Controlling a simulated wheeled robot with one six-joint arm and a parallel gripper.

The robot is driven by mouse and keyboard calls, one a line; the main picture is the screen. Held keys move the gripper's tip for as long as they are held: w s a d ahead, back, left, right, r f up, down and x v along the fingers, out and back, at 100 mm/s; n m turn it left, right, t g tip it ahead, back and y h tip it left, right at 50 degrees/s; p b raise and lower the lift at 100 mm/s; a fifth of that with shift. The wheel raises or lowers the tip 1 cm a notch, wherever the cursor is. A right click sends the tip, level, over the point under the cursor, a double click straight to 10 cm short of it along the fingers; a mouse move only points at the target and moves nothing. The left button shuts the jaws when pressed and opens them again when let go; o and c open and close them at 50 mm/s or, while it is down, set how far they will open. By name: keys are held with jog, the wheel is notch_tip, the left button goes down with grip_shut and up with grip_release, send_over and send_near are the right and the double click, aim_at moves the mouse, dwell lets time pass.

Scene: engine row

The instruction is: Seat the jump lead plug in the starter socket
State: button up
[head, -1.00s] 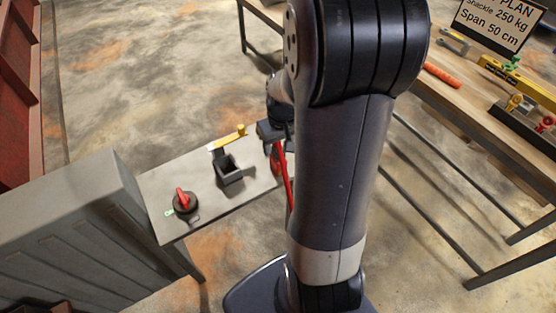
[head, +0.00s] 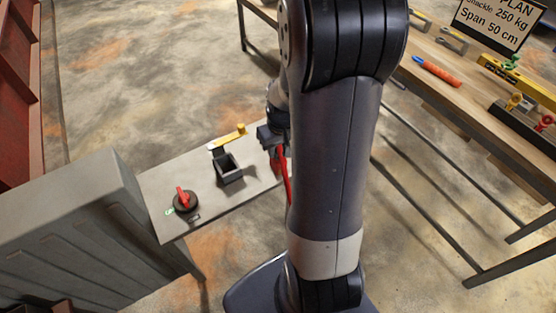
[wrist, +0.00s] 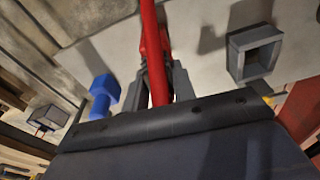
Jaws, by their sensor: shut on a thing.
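The starter socket (head: 229,176) is a dark square box, open at the top, on the grey side table. My gripper (head: 273,150) is to the right of the socket, partly hidden by my arm. In the wrist view my gripper (wrist: 158,88) is shut on the red jump lead plug (wrist: 151,45). The red lead (head: 287,183) hangs from it. The socket also shows in the wrist view (wrist: 236,62), to the right of the plug and apart from it. The plug's tip is hard to make out.
A red rotary switch (head: 184,200) sits at the table's (head: 205,217) front left. A grey cabinet (head: 75,215) stands to the left. A blue object (wrist: 103,95) is left of my fingers. A workbench (head: 455,85) with tools and a sign is to the right.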

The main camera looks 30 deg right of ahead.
grip_shut()
dwell(0.8)
